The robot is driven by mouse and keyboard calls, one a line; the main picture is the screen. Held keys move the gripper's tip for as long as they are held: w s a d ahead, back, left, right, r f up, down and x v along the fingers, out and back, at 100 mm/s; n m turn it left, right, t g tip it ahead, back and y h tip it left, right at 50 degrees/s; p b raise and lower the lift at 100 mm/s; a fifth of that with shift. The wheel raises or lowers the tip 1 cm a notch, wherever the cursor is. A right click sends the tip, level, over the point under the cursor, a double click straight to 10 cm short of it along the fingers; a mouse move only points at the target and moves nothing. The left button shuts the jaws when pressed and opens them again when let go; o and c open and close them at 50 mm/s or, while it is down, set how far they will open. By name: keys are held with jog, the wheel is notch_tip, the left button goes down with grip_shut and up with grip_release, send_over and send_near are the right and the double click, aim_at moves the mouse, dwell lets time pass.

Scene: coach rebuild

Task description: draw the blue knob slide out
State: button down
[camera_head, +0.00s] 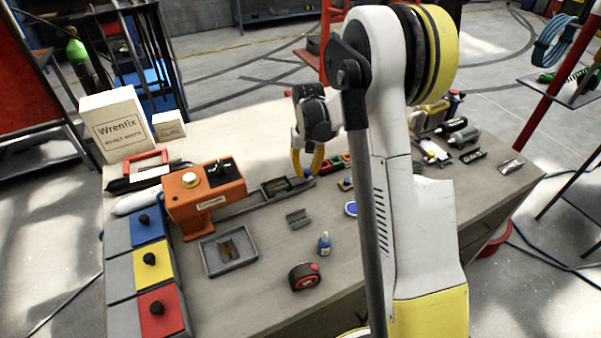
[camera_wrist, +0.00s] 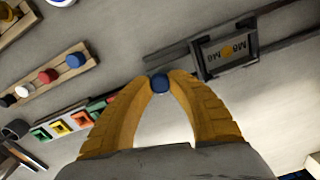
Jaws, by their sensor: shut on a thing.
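The blue knob (camera_wrist: 160,83) sits between the tips of my gripper (camera_wrist: 161,82) in the wrist view. My yellow fingers are shut on it. The slide (camera_wrist: 226,53) is a dark framed tray with a marked plate, just right of the knob, on a dark rail. In the head view the slide (camera_head: 282,187) lies on the rail (camera_head: 240,208), clear of the orange machine (camera_head: 204,192) at its left.
A grey tray (camera_head: 207,262) with brown pieces, a small blue bottle (camera_head: 324,244) and a tape measure (camera_head: 304,276) stand in front of the rail. Blue, yellow and red black-knobbed blocks line the bench's left. Small parts racks (camera_wrist: 45,82) lie beyond my fingers.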

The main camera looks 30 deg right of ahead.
jog(key=shift+d, duration=0.2)
jog(key=c, duration=1.2)
grip_release()
jog(key=shift+d, duration=0.15)
notch_tip(320, 180, up, 12)
